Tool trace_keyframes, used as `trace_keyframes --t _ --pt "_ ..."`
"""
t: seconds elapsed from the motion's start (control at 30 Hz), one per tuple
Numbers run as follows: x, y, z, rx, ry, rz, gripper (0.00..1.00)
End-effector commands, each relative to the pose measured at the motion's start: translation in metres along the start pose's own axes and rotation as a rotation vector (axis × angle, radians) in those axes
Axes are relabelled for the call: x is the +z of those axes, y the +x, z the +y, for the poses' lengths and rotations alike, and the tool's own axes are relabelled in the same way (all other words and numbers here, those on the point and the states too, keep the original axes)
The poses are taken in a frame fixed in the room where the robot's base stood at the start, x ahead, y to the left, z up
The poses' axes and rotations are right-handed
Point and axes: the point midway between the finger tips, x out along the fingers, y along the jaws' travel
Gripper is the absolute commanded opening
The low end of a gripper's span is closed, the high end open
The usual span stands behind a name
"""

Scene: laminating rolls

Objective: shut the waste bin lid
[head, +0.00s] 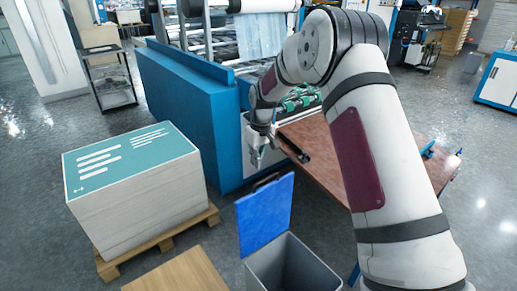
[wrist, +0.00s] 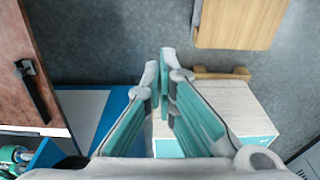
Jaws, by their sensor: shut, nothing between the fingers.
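The waste bin (head: 292,268) is a grey, open-topped box at the bottom of the head view. Its blue lid (head: 265,214) stands raised and open at the bin's far left side, with a dark bar at its top edge. My gripper (head: 257,162) is shut and empty. In the head view it appears above and beyond the raised lid, apart from it. In the wrist view my gripper's fingertips (wrist: 165,62) are close together with nothing held. Neither bin nor lid can be made out in the wrist view.
A paper stack (head: 135,185) on a wooden pallet (head: 160,244) stands left of the bin. A wooden board (head: 180,274) lies at the front. A blue machine (head: 185,110) stands behind. A red-brown table (head: 315,148) is right of my gripper, with a black handle (wrist: 35,92) on it.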

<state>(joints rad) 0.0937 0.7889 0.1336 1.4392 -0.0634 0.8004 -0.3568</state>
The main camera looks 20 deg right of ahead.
Motion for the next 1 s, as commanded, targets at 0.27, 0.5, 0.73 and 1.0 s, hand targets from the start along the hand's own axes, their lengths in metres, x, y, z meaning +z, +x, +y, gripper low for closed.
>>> trace_keyframes --t 0.27,0.5,0.73,1.0 --pt "0.026 0.005 -0.001 0.0 0.002 0.0 0.0" --pt "0.038 0.003 0.0 0.0 0.001 0.0 0.0" --pt "0.038 0.003 0.0 0.0 0.001 0.0 0.0" --pt "0.045 0.0 0.0 -0.001 0.002 0.017 0.0"
